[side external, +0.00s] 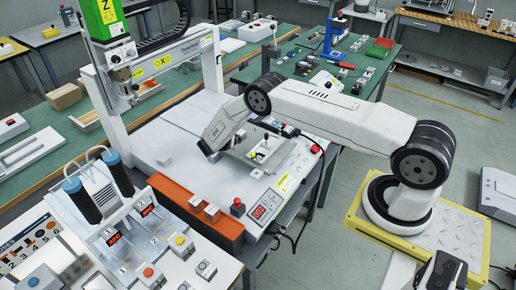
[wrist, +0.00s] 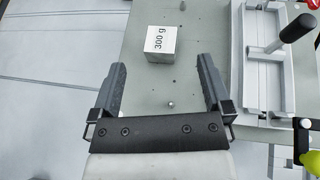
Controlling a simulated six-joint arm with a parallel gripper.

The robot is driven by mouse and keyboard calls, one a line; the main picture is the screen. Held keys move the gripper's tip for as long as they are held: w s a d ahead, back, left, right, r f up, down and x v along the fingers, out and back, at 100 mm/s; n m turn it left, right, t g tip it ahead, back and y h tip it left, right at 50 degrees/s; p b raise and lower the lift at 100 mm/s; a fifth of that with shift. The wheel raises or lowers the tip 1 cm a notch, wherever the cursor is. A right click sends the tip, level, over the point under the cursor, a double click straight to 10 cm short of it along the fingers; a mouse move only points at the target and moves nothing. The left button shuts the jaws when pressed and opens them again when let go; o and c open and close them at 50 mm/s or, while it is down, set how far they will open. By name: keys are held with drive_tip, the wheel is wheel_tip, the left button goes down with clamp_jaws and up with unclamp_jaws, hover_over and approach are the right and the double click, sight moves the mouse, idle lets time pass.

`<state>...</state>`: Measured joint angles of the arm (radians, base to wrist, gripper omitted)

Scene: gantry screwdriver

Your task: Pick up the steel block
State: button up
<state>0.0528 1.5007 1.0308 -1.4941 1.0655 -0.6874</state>
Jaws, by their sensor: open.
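The steel block (wrist: 161,43) is a small pale grey cube marked "300 g" in the wrist view. It sits on a grey-green plate (wrist: 190,95), near the top centre. My gripper (wrist: 161,64) is open and empty, its two dark fingers pointing towards the block. In the picture the block lies just beyond the fingertips, between their lines, with a gap on each side. I cannot tell the height between fingers and block. In the side external view my gripper (side external: 207,147) hangs low over the white bench, and I cannot make out the block there.
A grey clamp fixture with a black handle (wrist: 297,28) stands right of the block. A yellow-green round knob (wrist: 311,162) is at lower right. In the side external view, a white gantry (side external: 212,62) stands behind, and an orange strip (side external: 180,200) edges the bench with small control boxes.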

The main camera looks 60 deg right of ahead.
sight(240, 132)
drive_tip(key=shift+d, duration=0.1)
drive_tip(key=shift+x, duration=2.5)
clamp_jaws()
